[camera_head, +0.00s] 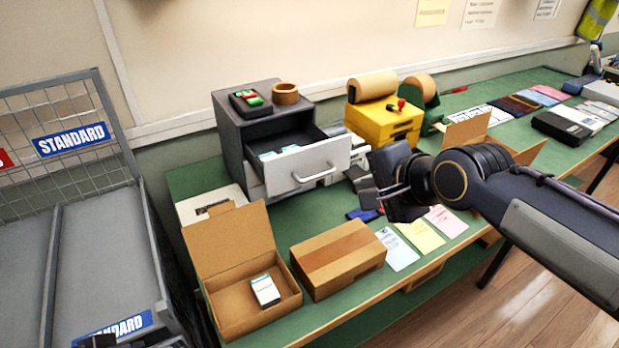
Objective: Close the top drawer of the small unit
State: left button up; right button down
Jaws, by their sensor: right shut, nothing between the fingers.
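The small grey drawer unit (228,139) stands at the back of the green table. Its top drawer (311,169) is pulled well out, with its pale front and handle facing the room. Small white and teal boxes (279,153) lie inside it. My right gripper (366,190) is shut and empty. In the picture it is just right of the drawer front, with a small gap between them. Whether it is level with the drawer front is hard to tell.
A tape roll (286,93) and a dark tray (248,104) sit on the unit. A yellow drawer box (384,127) stands to its right. An open carton (232,240) and a closed carton (338,258) stand in front. A wire cage (76,160) is at left.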

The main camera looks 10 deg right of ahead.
jog(key=w+r+x, duration=0.1)
jog(key=x, duration=1.2)
jog(key=shift+w+a+p, duration=0.35)
jog(key=shift+a+p, duration=0.05)
jog(key=shift+w+r, duration=0.1)
jog(key=shift+r, duration=0.05)
